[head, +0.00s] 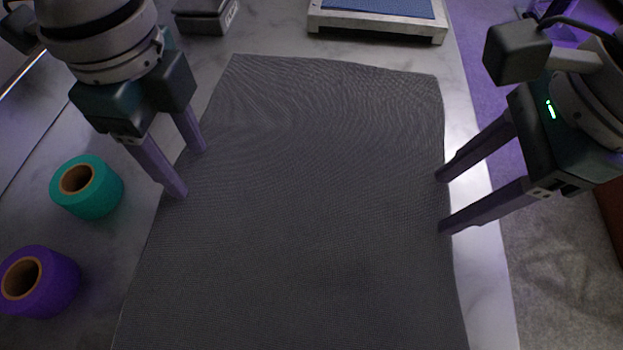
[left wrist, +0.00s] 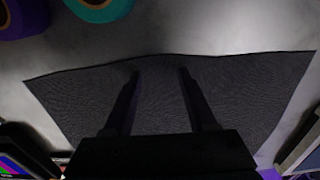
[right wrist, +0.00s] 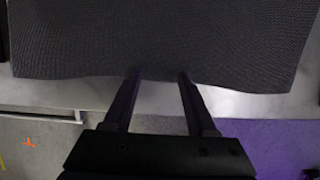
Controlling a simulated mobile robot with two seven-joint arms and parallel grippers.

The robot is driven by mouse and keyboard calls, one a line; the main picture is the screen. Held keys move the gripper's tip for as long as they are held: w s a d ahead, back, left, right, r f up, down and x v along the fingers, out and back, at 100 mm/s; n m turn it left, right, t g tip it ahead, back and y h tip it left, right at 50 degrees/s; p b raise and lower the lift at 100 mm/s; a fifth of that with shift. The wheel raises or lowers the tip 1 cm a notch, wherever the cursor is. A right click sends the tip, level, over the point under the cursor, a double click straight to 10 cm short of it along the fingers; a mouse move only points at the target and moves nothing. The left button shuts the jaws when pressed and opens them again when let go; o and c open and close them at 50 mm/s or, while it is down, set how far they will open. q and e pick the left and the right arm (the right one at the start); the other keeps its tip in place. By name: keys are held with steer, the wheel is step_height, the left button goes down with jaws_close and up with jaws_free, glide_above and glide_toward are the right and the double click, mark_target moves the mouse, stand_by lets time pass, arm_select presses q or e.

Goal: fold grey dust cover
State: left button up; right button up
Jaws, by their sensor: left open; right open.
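The grey dust cover (head: 300,210) lies spread flat and unfolded on the table, running out of the bottom of the head view. My left gripper (head: 195,173) is open, with its fingertips over the cover's left edge. The cover (left wrist: 240,90) also shows under the open fingers (left wrist: 160,72) in the left wrist view. My right gripper (head: 441,203) is open, with its fingertips at the cover's right edge. In the right wrist view the fingertips (right wrist: 160,75) meet the edge of the cover (right wrist: 160,40). I cannot tell whether either gripper touches the cloth.
A teal tape roll (head: 105,190) and a purple tape roll (head: 58,285) stand left of the cover. A dark box (head: 203,15) and a pale tray with a blue surface (head: 375,24) sit beyond its far edge. The table (head: 487,270) ends close on the right.

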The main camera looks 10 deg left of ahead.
arm_select(q)
steer(key=shift+f, duration=0.2)
arm_select(e)
steer(key=shift+f, duration=0.2)
arm_select(q)
steer(key=shift+c, duration=0.8)
arm_select(e)
steer(key=shift+c, duration=0.8)
arm_select(q)
jaws_close()
arm_select(e)
jaws_close()
